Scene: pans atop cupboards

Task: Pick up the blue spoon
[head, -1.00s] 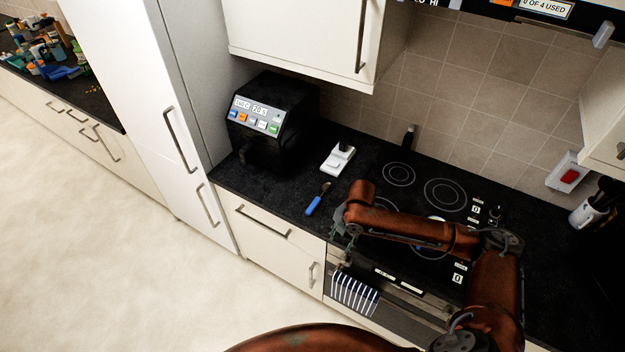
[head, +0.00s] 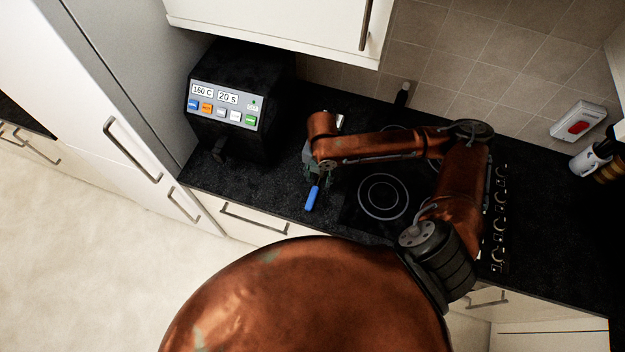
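The blue spoon lies on the black counter in the head view. Its blue handle (head: 312,199) shows and points toward the counter's front edge. Its other end is hidden by my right gripper (head: 314,178), which is at the far end of the handle. The gripper is small and dark here, and its fingers are partly covered by its own wrist. I cannot tell whether it touches the spoon or whether the fingers are open or shut. My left gripper is not in view.
A black air fryer (head: 225,105) with a lit panel stands left of my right gripper. A hob ring (head: 383,196) lies right of the spoon. A wall cupboard (head: 280,30) hangs above. The counter (head: 255,188) between fryer and spoon is clear.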

